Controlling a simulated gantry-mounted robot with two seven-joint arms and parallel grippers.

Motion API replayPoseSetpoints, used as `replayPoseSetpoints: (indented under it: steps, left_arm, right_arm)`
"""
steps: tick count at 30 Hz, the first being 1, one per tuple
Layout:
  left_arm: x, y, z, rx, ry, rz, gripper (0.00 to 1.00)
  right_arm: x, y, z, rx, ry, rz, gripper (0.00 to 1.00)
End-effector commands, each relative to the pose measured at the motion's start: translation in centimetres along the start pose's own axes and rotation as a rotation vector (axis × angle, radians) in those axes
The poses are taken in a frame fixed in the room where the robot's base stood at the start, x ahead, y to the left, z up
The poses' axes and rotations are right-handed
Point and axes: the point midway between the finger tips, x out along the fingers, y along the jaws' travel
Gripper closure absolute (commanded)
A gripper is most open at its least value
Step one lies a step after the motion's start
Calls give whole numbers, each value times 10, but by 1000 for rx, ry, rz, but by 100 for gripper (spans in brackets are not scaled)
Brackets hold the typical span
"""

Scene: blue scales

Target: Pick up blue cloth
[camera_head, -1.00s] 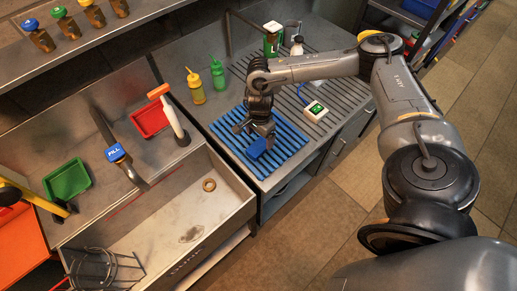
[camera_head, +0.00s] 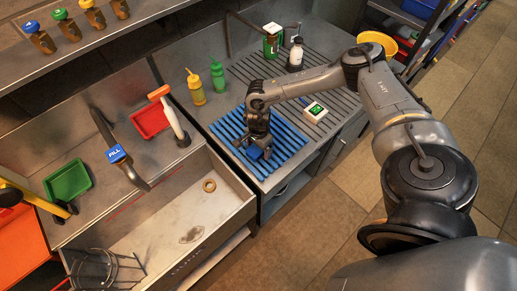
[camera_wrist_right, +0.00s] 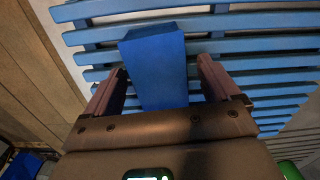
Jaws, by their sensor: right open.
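The blue cloth (camera_head: 254,153) shows as a small folded blue block on the blue slatted rack (camera_head: 229,128). In the right wrist view the cloth (camera_wrist_right: 155,60) lies on the slats between the two fingers. My right gripper (camera_head: 260,146) points down over the cloth and hides part of it in the head view. In the right wrist view the gripper (camera_wrist_right: 161,72) is open, with one finger on either side of the cloth. I cannot tell whether either finger touches it. My left gripper is not in view.
A white box with a green face (camera_head: 315,111) stands right of the rack. Yellow (camera_head: 195,87) and green (camera_head: 218,77) bottles stand behind it. A deep sink (camera_head: 165,225) opens to the left. A white bottle (camera_head: 296,54) and a green can (camera_head: 271,42) stand at the back.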

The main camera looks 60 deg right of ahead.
Motion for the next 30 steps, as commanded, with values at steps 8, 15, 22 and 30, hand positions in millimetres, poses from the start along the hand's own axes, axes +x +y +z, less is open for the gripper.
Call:
replayPoseSetpoints:
  steps: [8, 15, 22, 30]
  left_arm:
    - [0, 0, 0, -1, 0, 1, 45]
    - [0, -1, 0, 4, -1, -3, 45]
    - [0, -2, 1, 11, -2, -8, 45]
    - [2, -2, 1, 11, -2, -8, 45]
  right_arm:
    - [0, 0, 0, 0, 0, 0, 44]
    - [-1, 0, 0, 0, 0, 0, 67]
    - [-3, 0, 0, 0, -1, -1, 67]
    - [-24, -1, 0, 0, -1, -3, 67]
